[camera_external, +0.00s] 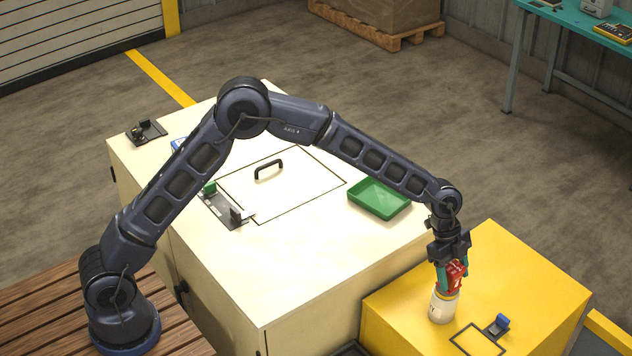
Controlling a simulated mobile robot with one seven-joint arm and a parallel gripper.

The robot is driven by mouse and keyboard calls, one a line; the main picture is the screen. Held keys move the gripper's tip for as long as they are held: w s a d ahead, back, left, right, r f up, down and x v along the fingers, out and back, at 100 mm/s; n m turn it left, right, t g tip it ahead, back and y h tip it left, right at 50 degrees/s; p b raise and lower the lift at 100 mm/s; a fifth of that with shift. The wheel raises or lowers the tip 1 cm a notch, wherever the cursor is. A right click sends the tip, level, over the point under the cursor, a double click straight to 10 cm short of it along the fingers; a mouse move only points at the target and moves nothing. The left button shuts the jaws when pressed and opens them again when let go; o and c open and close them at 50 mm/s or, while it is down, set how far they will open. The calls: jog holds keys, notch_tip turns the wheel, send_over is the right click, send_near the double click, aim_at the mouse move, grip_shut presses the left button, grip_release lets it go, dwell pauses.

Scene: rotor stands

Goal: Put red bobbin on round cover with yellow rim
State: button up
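My gripper (452,279) points down at the right, above the yellow block. Its teal fingers stand on both sides of the red bobbin (456,273), which has a white mark, and appear shut on it. Directly below is an upright pale cylinder (441,309) on the yellow block, with a dark mark on its side. The bobbin's lower end is at or just above the cylinder's top; I cannot tell whether they touch. The fingers and bobbin hide most of that top. I cannot make out a round cover with a yellow rim for certain.
The yellow block (530,270) carries a blue-and-dark clamp (497,326) beside a dark square outline. The cream cabinet (290,285) bears a green tray (378,198), a handled panel (268,169) and dark brackets (224,209). The block's back right is clear.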

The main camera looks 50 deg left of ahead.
jog(key=shift+o, duration=0.3)
jog(key=v, duration=1.2)
jog(key=s+a+r+n+t+y, duration=0.1)
jog(key=s+a+r+n, duration=0.1)
jog(key=s+a+r, duration=0.4)
jog(key=s+a+r+n+t+y, duration=0.1)
jog(key=s+a+r+n, duration=0.2)
jog(key=a, duration=0.4)
jog(key=s+a+r+n+t+y, duration=0.1)
jog(key=s+a+r+n, duration=0.4)
jog(key=s+a, duration=0.8)
jog(key=s+a+f+n, duration=0.1)
jog(key=s+a+n, duration=0.1)
jog(key=s+a, duration=0.3)
jog(key=s+a+f+n+t+y, duration=0.1)
jog(key=s+a+n, duration=0.2)
jog(key=s, duration=0.8)
jog(key=s+a+f+n, duration=0.1)
jog(key=s+a+n, duration=0.2)
jog(key=s+a, duration=0.5)
jog(key=shift+s+f+t, duration=0.3)
jog(key=shift+s+f, duration=0.05)
jog(key=shift+s, duration=0.2)
